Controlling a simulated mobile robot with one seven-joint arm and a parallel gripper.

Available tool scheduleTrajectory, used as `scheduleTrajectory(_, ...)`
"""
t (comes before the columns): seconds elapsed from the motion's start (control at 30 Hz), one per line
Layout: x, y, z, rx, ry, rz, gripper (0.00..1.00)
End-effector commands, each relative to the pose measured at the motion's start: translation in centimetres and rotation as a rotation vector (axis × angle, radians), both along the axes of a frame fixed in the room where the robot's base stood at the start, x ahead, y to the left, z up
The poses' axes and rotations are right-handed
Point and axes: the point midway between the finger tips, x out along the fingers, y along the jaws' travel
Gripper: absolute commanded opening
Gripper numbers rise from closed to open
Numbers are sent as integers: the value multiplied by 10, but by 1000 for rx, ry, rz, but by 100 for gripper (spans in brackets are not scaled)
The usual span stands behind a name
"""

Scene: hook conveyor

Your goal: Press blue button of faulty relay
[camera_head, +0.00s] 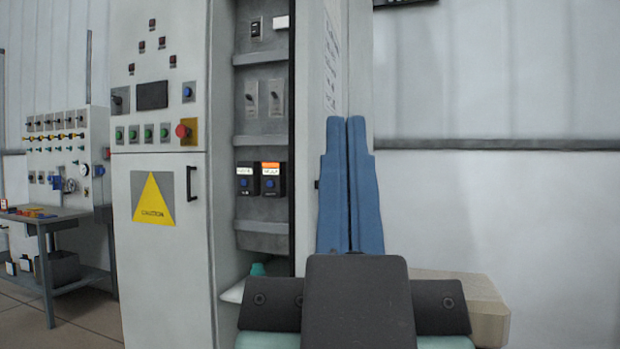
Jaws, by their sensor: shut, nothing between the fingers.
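Two black relays sit side by side on a shelf inside the open cabinet bay. The right relay (272,178) has a lit orange strip on top and a blue button (269,184) on its front. The left relay (246,178) has a pale label, no orange strip, and its own blue button (243,183). My gripper (346,122) has two long blue fingers pressed together, pointing up in the picture. It is empty, to the right of both relays, in front of the cabinet's right side panel. The fingers appear apart from the relays.
The cabinet front (158,250) left of the bay has a red stop button (182,130) and a caution sign. Switches (263,98) sit on the shelf above the relays. A workbench (40,222) stands far left. The pale wall fills the right.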

Motion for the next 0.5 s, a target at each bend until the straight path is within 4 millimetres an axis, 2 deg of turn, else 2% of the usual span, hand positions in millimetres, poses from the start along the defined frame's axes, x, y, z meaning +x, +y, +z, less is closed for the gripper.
scheduleTrajectory(0.27,0,0,70,0,0,0,0)
scheduleTrajectory(0.5,0,0,152,0,-1,1,0)
